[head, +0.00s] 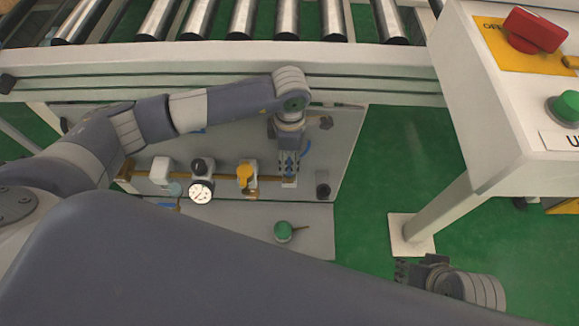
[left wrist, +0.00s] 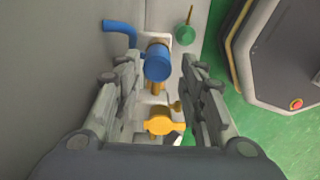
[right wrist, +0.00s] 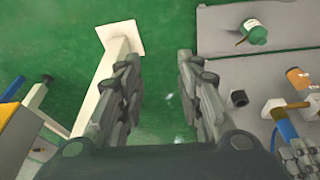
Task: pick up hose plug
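A blue cylindrical piece, which looks like the hose plug (left wrist: 157,62), sits on a fitting of the floor panel, with a bent blue hose (left wrist: 118,27) beside it. In the left wrist view it lies between my left gripper's fingers (left wrist: 158,68), which are apart with gaps on both sides. In the head view my left gripper (head: 288,172) points down over the right end of the pipe and hides most of the plug. The blue hose (head: 306,150) shows just beside it. My right gripper (right wrist: 158,62) is open and empty, over green floor near a white post foot.
A pressure gauge (head: 201,191) and a yellow valve (head: 245,175) stand along the pipe. A dark cylinder (head: 322,184) and a green-capped item (head: 284,231) are nearby. A conveyor (head: 230,58) runs behind; a control box (head: 490,90) on a white post (head: 445,212) stands right.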

